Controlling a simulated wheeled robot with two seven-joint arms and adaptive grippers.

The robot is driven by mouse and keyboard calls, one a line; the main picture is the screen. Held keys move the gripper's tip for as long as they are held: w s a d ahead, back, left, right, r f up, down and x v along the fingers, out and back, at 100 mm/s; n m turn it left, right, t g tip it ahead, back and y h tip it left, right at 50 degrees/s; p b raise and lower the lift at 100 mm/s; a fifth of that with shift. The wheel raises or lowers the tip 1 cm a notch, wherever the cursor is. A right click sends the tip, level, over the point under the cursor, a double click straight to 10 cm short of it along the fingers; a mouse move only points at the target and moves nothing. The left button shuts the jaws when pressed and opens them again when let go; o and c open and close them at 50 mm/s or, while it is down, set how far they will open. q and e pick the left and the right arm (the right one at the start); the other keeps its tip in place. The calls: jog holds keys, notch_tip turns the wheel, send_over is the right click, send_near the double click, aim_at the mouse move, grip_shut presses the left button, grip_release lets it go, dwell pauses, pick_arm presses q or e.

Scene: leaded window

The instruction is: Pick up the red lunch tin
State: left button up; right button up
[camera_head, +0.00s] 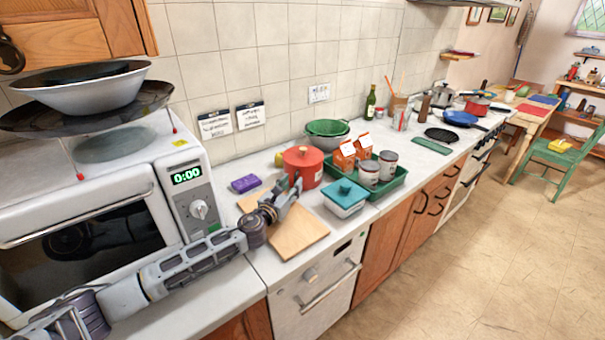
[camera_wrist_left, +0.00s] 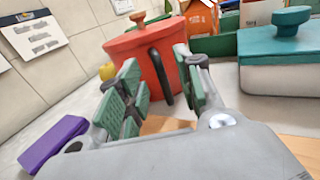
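The red lunch tin (camera_head: 304,164) is round, with a flat lid, a knob and a dark handle. It stands on the counter behind the wooden board. In the left wrist view the tin (camera_wrist_left: 138,53) fills the middle, its dark handle lying between and beyond my finger pads. My left gripper (camera_head: 289,190) is just in front of the tin, low over the board. In the left wrist view my left gripper (camera_wrist_left: 158,72) has its green-padded fingers apart, with nothing held; whether they touch the tin I cannot tell. My right gripper is not in view.
A teal-lidded container (camera_head: 345,195) stands close to the right of the tin. A green tray (camera_head: 392,190) with cartons and cans lies beyond. A purple block (camera_head: 245,183) is at left. The wooden board (camera_head: 297,236) has bare room. A microwave (camera_head: 90,220) stands at left.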

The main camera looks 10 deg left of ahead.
aim_at(295, 181)
pick_arm(q)
jog(key=shift+w+d, duration=0.2)
jog(key=shift+w, duration=0.7)
jog(key=shift+w+d, duration=0.15)
jog(key=shift+w, duration=0.75)
grip_shut()
jog(key=shift+r, duration=0.1)
